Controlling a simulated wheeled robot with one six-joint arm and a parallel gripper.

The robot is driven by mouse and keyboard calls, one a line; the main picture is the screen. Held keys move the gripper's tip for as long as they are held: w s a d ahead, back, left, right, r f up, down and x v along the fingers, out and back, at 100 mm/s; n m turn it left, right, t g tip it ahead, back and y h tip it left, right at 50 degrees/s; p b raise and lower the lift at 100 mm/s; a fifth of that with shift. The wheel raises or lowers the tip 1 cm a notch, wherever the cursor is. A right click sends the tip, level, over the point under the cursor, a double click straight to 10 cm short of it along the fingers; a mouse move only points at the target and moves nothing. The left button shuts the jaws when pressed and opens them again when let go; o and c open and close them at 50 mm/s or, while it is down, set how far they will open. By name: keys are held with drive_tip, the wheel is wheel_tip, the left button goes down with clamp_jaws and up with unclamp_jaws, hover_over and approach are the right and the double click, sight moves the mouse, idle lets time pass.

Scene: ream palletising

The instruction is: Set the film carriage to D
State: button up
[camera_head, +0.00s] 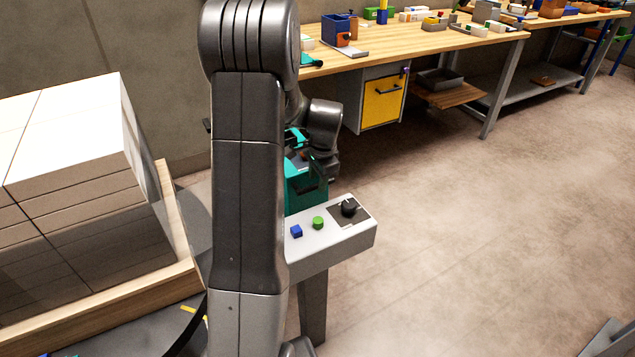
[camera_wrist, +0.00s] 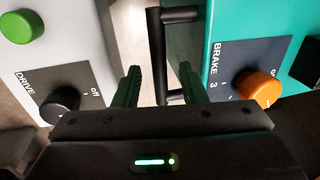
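A teal box (camera_head: 305,196) stands behind the white control panel, partly hidden by my arm. In the wrist view the teal box (camera_wrist: 190,45) carries a black bar handle (camera_wrist: 157,55) and a dark plate marked BRAKE with an orange knob (camera_wrist: 262,89). No part labelled film carriage and no letter D is readable. My gripper (camera_wrist: 160,70) is open, its two green fingers apart, with the handle showing between them. Whether the fingers reach around the handle I cannot tell. In the head view my gripper (camera_head: 306,162) is dark and partly hidden, close to the teal box.
The white control panel (camera_head: 335,238) has a blue button (camera_head: 296,231), a green button (camera_head: 318,223) and a black DRIVE knob (camera_head: 349,207). A wrapped stack of reams (camera_head: 75,150) fills the left. Workbenches (camera_head: 410,45) stand behind.

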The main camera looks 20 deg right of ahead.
drive_tip(key=shift+w+f, duration=0.15)
drive_tip(key=shift+f, duration=0.4)
clamp_jaws()
drive_tip(key=shift+r, duration=0.15)
wheel_tip(320, 180, up, 15)
drive_tip(key=p, duration=1)
unclamp_jaws()
